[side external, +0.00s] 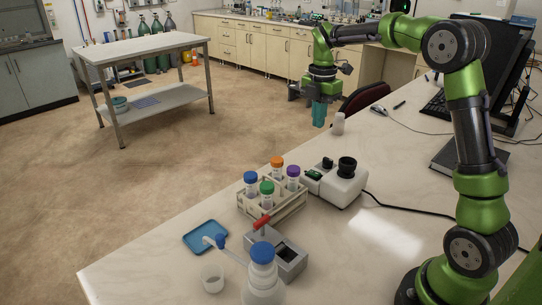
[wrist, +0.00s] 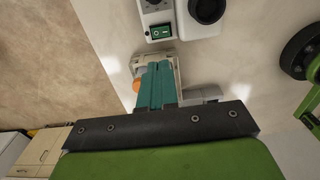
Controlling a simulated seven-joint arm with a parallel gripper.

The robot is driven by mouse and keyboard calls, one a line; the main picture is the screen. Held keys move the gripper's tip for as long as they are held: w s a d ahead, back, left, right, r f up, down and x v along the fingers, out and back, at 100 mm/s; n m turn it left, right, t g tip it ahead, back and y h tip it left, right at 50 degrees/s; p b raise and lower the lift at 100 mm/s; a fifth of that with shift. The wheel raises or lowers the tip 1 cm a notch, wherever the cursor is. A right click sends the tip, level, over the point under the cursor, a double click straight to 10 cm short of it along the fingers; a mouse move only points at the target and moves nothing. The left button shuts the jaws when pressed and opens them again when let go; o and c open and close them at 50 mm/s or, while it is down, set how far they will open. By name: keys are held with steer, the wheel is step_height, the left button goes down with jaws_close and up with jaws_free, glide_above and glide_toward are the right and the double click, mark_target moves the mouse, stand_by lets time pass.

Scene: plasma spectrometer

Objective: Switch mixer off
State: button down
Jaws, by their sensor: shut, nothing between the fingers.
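The mixer (side external: 338,186) is a white box with a black round cup on top, standing on the table behind the tube rack. Its green rocker switch (side external: 314,175) is on its left end. In the wrist view the mixer (wrist: 180,22) is at the top edge, partly cut off, with the green switch (wrist: 160,32) facing me; its on or off position is too small to tell. My gripper (side external: 319,124) has teal fingers, shut and empty, pointing down, high above the table's far edge and apart from the mixer. In the wrist view the fingertips (wrist: 156,66) show below the switch.
A tube rack (side external: 272,208) with several coloured caps stands in front of the mixer. A grey block (side external: 288,259) with a red-handled tool, a blue tray (side external: 206,237) and a wash bottle (side external: 263,280) are nearer. A white cup (side external: 338,124) stands near the far edge; a black cable runs right.

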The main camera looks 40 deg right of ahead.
step_height(320, 180, up, 14)
steer(key=w, duration=0.2)
steer(key=shift+f, duration=0.2)
steer(key=shift+w, duration=0.1)
stand_by(0.3)
steer(key=s+a+f+m+t+y, duration=0.1)
steer(key=s+a+f+m+t, duration=0.2)
steer(key=s+a+f+m, duration=0.2)
steer(key=s+a+f+m+t+y, duration=0.1)
steer(key=s+a+f+m+t, duration=0.3)
steer(key=s+a+m, duration=0.7)
steer(key=shift+s+a+f+m, duration=0.4)
steer(key=shift+s+f+m, duration=0.4)
steer(key=shift+s+m, duration=2.25)
